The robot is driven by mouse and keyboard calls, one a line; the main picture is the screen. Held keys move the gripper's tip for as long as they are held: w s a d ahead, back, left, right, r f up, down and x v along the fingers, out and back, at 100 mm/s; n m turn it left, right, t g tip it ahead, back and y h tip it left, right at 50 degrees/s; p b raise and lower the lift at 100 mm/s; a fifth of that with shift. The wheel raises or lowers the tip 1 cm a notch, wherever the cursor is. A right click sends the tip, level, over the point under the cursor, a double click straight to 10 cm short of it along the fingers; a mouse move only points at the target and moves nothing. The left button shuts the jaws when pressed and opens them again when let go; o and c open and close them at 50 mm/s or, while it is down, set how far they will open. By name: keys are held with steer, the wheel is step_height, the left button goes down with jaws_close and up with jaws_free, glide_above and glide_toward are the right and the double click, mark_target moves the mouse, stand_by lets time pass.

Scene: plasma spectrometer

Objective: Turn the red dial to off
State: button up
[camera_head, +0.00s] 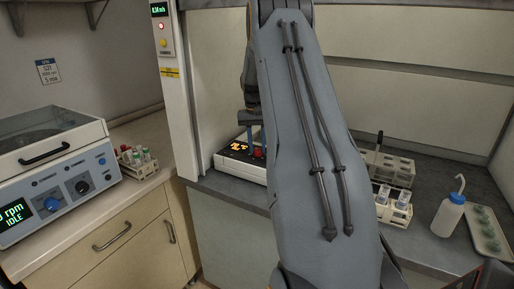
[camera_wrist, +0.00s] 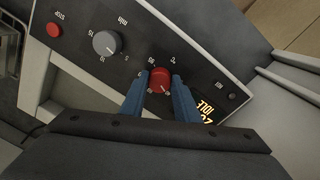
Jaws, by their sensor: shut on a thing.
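The red dial (camera_wrist: 161,80) is on the dark front panel of a device, between the two blue fingers of my gripper (camera_wrist: 160,92) in the wrist view. The fingers are shut on the dial's sides. Numbers are printed around the dial, partly hidden by the fingers. In the head view, the device (camera_head: 236,172) stands on the dark counter, with a lit orange display. My gripper (camera_head: 256,150) is at its panel there, largely hidden behind my arm.
A grey dial (camera_wrist: 106,43) and a red STOP button (camera_wrist: 54,30) share the panel. To the right in the head view are a tube rack (camera_head: 395,168), a wash bottle (camera_head: 448,215) and a tray (camera_head: 484,232). A centrifuge (camera_head: 60,165) stands at the left.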

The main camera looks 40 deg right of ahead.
mark_target(257, 150)
steer(key=n, duration=0.5)
steer(key=shift+s+n, duration=0.1)
steer(key=shift+n, duration=0.2)
steer(key=shift+n+t, duration=0.3)
steer(key=shift+n, duration=1.9)
steer(key=shift+d, duration=0.1)
steer(key=o, duration=1)
steer(key=shift+o, duration=0.2)
steer(key=shift+r, duration=0.1)
steer(key=r, duration=0.2)
steer(key=r+b, duration=0.1)
steer(key=r, duration=0.2)
steer(key=r+b, duration=0.1)
steer(key=r, duration=0.1)
steer(key=shift+a+r, duration=0.3)
steer(key=shift+r, duration=0.05)
